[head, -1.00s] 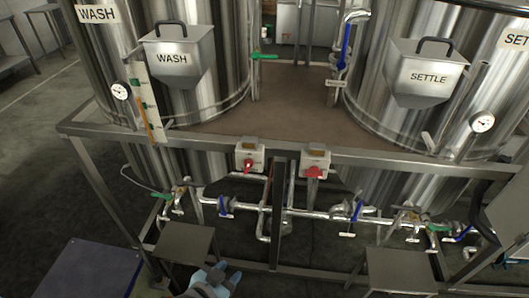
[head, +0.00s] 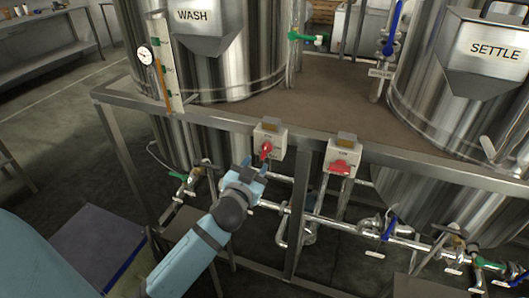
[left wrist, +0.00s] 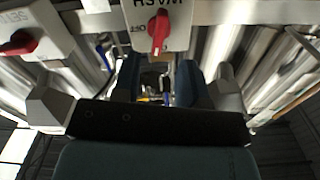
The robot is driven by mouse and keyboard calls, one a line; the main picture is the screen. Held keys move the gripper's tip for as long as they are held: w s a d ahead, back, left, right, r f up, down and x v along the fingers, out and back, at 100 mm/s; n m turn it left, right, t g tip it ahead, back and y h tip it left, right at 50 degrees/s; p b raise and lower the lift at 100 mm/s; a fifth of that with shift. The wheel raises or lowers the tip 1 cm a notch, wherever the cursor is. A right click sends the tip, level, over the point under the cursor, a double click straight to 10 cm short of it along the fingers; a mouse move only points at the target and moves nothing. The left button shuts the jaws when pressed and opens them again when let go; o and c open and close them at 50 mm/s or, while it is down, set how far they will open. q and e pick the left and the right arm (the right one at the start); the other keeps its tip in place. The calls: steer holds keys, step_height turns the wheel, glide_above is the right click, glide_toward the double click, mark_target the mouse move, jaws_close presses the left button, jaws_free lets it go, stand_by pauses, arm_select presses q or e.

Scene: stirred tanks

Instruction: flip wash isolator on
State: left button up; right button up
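The wash isolator (head: 270,141) is a pale box with a red knob (head: 266,150) on the frame rail below the WASH tank. In the left wrist view the wash isolator (left wrist: 180,38) is upside down at top centre, and its red knob (left wrist: 158,32) stands upright in the picture. My left gripper (head: 252,167) is just below and in front of the box, pointing up at it. In the left wrist view the left gripper (left wrist: 158,72) has its two fingers apart with nothing between them; the knob is beyond the fingertips. My right gripper is not in view.
The settle isolator (head: 342,152), with its own red knob, sits right of the wash one. The frame rail (head: 215,121) runs behind both boxes. Pipes and valves (head: 320,218) lie below. The WASH tank (head: 235,60) and SETTLE tank (head: 420,100) stand above.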

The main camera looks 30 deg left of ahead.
mark_target(264, 153)
arm_select(q)
steer(key=x, duration=0.6)
steer(key=shift+w, duration=0.4)
jaws_close()
